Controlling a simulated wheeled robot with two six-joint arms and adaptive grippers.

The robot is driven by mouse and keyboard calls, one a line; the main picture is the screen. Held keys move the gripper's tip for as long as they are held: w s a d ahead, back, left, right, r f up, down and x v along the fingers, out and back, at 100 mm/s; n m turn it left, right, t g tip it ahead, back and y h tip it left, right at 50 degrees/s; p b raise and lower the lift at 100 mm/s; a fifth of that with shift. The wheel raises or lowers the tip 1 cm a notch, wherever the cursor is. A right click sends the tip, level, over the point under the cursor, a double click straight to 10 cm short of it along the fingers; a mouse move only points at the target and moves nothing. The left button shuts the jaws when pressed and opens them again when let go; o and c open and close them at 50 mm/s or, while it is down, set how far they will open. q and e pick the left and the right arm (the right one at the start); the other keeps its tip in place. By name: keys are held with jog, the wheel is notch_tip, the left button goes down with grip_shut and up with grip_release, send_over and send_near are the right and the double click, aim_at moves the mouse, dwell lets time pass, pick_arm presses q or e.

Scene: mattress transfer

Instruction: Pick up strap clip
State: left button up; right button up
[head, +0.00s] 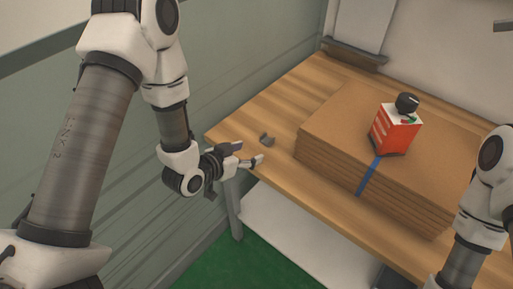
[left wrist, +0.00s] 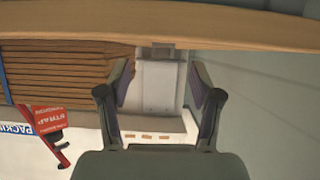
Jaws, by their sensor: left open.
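The strap clip (head: 267,139) is a small dark grey piece lying on the wooden table, near its left front corner. In the left wrist view, which looks upside down, a small grey piece that looks like the clip (left wrist: 158,46) shows at the table surface between the fingers. My left gripper (head: 252,154) is at the table's left edge, short of the clip and apart from it. Its two fingers stand wide apart in the left wrist view (left wrist: 160,76), with nothing between them. My right gripper is out of view.
A stack of cardboard sheets (head: 330,133) with a blue strap (head: 369,177) lies right of the clip on the table (head: 262,105). A red and white box (head: 394,132) with a black-topped tool stands on it. Bare table surrounds the clip.

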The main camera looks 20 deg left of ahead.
aim_at(266, 141)
pick_arm(q)
jog(key=shift+w+r+t+b, duration=0.15)
jog(key=shift+w+r+b, duration=0.1)
jog(key=shift+w, duration=0.25)
jog(key=shift+w+r+t+b, duration=0.15)
jog(key=shift+w+b, duration=0.1)
jog(key=shift+w, duration=0.5)
jog(key=x, duration=0.3)
jog(key=p+x, duration=0.1)
jog(key=x, duration=0.3)
jog(key=shift+s+d+p, duration=0.15)
jog(key=shift+d+p, duration=0.05)
jog(key=shift+p, duration=0.1)
jog(key=c, duration=1)
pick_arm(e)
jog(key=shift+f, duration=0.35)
